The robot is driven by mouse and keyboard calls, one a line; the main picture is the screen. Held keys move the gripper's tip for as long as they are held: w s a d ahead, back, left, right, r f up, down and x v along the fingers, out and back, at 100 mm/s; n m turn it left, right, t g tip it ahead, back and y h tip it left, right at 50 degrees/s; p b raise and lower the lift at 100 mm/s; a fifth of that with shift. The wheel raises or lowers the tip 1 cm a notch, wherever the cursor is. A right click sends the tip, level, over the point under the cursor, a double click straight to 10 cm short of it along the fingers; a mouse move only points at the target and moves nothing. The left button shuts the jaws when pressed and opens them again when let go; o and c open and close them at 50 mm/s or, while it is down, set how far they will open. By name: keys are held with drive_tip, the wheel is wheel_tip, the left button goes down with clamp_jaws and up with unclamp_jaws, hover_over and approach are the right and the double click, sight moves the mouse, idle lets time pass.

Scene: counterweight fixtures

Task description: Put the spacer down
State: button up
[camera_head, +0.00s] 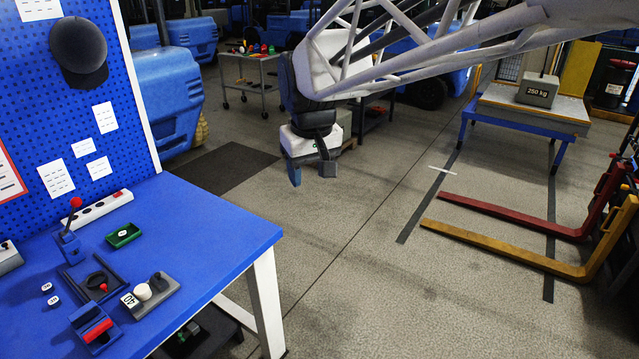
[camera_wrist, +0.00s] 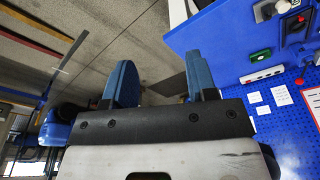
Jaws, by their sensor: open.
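My gripper (camera_head: 311,173) hangs over the open floor to the right of the blue workbench (camera_head: 235,232), well apart from it. Its two blue fingers stand wide apart in the wrist view (camera_wrist: 162,84), with nothing between them. I cannot tell for sure which thing is the spacer. On the bench are a black frame with a dark round piece (camera_head: 97,280) and a small red part in it. A grey plate (camera_head: 158,297) marked 40 bears a white knob and a black knob. A blue holder (camera_head: 96,328) has a red bar in it.
A green tray (camera_head: 123,236), a red-knobbed lever (camera_head: 72,226) and a white power strip (camera_head: 103,207) lie towards the bench's back, below a blue pegboard (camera_head: 35,110). Yellow and red forks (camera_head: 500,244) lie low over the floor.

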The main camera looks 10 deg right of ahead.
drive_tip(key=s+d+f+m, duration=0.1)
drive_tip(key=s+d+f, duration=0.1)
drive_tip(key=s, duration=0.5)
drive_tip(key=s+d+f+m, duration=0.1)
drive_tip(key=s+d+f, duration=0.2)
drive_tip(key=s, duration=0.4)
drive_tip(key=s+d+f+m, duration=0.1)
drive_tip(key=s+d+f, duration=0.1)
drive_tip(key=s, duration=0.5)
drive_tip(key=shift+s+d+f+t, duration=0.2)
drive_tip(key=shift+d+f+t, duration=0.1)
drive_tip(key=shift+d, duration=0.6)
